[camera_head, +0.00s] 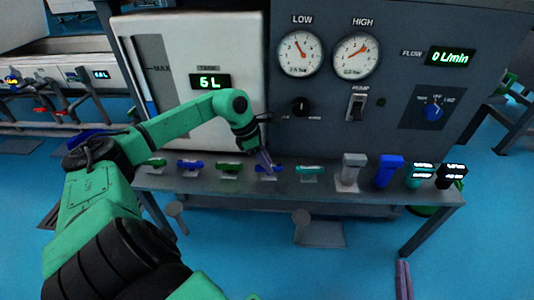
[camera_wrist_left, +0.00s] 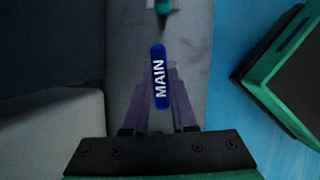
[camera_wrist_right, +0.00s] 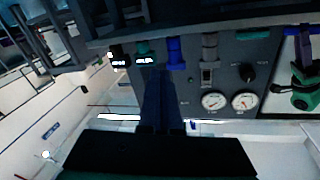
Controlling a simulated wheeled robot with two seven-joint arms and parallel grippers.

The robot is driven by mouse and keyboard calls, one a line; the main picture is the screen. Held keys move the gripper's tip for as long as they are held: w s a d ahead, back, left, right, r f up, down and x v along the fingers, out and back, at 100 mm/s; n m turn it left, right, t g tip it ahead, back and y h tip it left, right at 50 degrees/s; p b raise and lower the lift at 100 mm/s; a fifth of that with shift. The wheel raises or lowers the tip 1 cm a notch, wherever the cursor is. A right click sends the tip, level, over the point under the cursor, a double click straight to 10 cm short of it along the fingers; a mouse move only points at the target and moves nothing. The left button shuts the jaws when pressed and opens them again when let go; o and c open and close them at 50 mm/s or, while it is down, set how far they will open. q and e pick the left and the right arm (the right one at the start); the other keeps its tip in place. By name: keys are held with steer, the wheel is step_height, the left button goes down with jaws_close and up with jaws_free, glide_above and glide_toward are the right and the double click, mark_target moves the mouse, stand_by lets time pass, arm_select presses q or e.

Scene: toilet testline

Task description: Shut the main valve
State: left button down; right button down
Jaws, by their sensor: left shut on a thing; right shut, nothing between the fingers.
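The main valve's blue handle, labelled MAIN (camera_wrist_left: 160,64), lies between the purple fingers of my left gripper (camera_wrist_left: 158,92), which is shut on it. In the left wrist view the handle runs lengthwise along the fingers. In the head view my left gripper (camera_head: 264,158) reaches down to the shelf and partly hides the blue main valve (camera_head: 269,169). My right gripper (camera_wrist_right: 160,102) is shut and empty. Its fingertips also show at the bottom right of the head view (camera_head: 403,270), well away from the valves.
Other blue and green valve handles (camera_head: 191,165) sit close on both sides along the grey shelf (camera_head: 330,190). The LOW (camera_head: 299,53) and HIGH gauges and the pump switch (camera_head: 357,104) are above. The flow display (camera_head: 450,56) reads 0 L/min; the tank display (camera_head: 209,81) reads 6 L.

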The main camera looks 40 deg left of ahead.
arm_select(q)
steer(key=shift+m+p, duration=0.5)
steer(key=shift+m, duration=0.3)
arm_select(e)
steer(key=s+f+g, duration=0.4)
steer(key=s+f, duration=0.5)
steer(key=f, duration=0.2)
steer(key=shift+a+f+m+g+h, duration=0.3)
steer(key=shift+f, duration=0.1)
arm_select(q)
steer(key=c, duration=0.7)
jaws_free()
steer(key=v, duration=0.4)
steer(key=p+v, duration=0.1)
steer(key=v, duration=0.4)
steer(key=p+v, duration=0.1)
steer(key=v, duration=0.4)
steer(key=shift+w+a+r, duration=0.2)
steer(key=shift+a, duration=0.15)
arm_select(e)
step_height(320, 180, up, 3)
steer(key=shift+f, duration=0.2)
